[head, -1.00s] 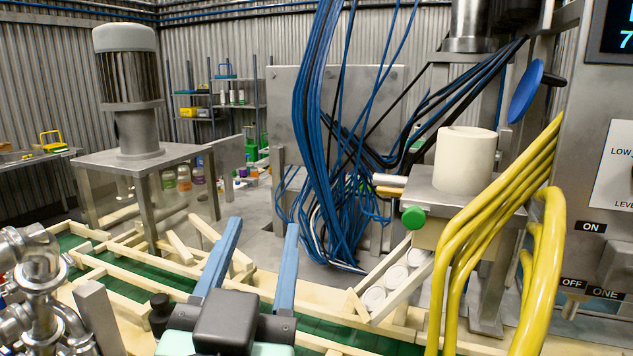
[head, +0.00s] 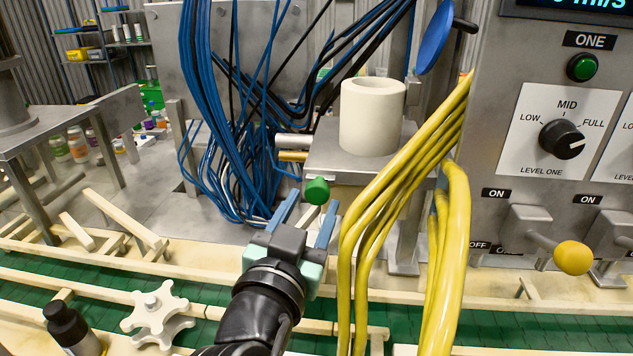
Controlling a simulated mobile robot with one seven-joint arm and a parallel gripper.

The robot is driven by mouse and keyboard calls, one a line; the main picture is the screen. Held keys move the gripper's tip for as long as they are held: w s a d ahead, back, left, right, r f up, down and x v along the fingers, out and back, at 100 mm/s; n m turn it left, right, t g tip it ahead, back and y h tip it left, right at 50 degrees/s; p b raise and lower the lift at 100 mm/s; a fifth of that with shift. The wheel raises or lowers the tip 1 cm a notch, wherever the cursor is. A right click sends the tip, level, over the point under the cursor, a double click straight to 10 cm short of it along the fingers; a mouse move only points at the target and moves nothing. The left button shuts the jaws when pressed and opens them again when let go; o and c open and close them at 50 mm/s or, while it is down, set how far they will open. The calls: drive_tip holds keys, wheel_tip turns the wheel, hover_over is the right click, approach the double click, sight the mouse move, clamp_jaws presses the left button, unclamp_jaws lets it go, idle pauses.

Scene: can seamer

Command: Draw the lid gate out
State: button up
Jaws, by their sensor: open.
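A round green knob (head: 316,190) sits at the front of a steel block under the white cylinder. I take it for the lid gate's handle; the gate's plate cannot be made out. My gripper (head: 311,200) is open, its two blue fingers pointing up and away with the knob at their tips. The knob appears between the fingertips, but I cannot tell whether they surround it or stop short. No contact is clear. The lid chute below is hidden behind my gripper.
Thick yellow hoses (head: 400,185) hang close to the right of my gripper. Blue cables (head: 215,110) hang on the left. The white cylinder (head: 371,117) stands above the knob. A white star wheel (head: 157,312) and dark bottle (head: 68,325) are at lower left.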

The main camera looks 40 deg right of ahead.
sight(316, 198)
drive_tip(key=shift+p+x, duration=0.35)
drive_tip(key=shift+x, duration=1.35)
clamp_jaws()
